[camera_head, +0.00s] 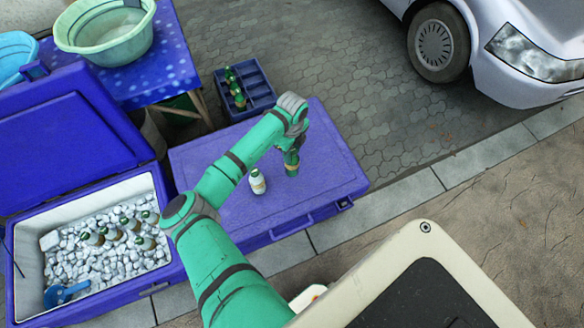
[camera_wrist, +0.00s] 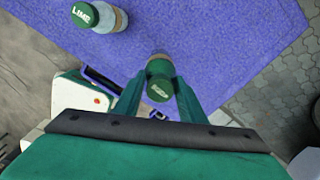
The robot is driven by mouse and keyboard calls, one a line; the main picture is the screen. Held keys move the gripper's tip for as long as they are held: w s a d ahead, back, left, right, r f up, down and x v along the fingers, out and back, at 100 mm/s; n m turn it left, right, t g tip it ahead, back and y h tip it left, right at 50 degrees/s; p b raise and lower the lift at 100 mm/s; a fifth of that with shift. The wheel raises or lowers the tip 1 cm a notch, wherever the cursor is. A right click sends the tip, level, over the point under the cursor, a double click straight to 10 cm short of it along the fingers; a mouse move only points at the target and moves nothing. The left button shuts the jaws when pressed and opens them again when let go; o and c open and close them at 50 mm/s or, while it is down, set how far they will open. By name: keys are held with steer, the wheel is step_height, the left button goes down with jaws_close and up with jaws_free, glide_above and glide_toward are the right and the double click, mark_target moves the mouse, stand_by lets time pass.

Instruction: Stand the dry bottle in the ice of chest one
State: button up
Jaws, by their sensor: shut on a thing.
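My gripper (camera_head: 291,150) points down over the closed blue chest lid (camera_head: 335,165) and is shut on a green bottle (camera_head: 291,168) with a tan band. In the wrist view, its green cap (camera_wrist: 159,92) sits between my gripper's fingers (camera_wrist: 158,105); the cap's lettering is too small to read. The bottle is upright, at or just above the lid; I cannot tell if it touches. A paler bottle (camera_head: 257,182) stands left of it, and its cap reads LIME in the wrist view (camera_wrist: 88,14). The open chest (camera_head: 28,250) at left holds ice (camera_head: 105,262) and several upright bottles (camera_head: 128,223). No chest number is visible.
A blue scoop (camera_head: 62,293) lies in the ice at front left. The open chest's raised lid (camera_head: 65,145) stands behind it. A crate (camera_head: 262,92) with green bottles is behind the closed chest. A table (camera_head: 165,70) with basins (camera_head: 105,28) stands back left; a car (camera_head: 515,45) back right.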

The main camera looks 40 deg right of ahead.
step_height(320, 180, up, 14)
steer(key=shift+f, duration=0.25)
stand_by(0.6)
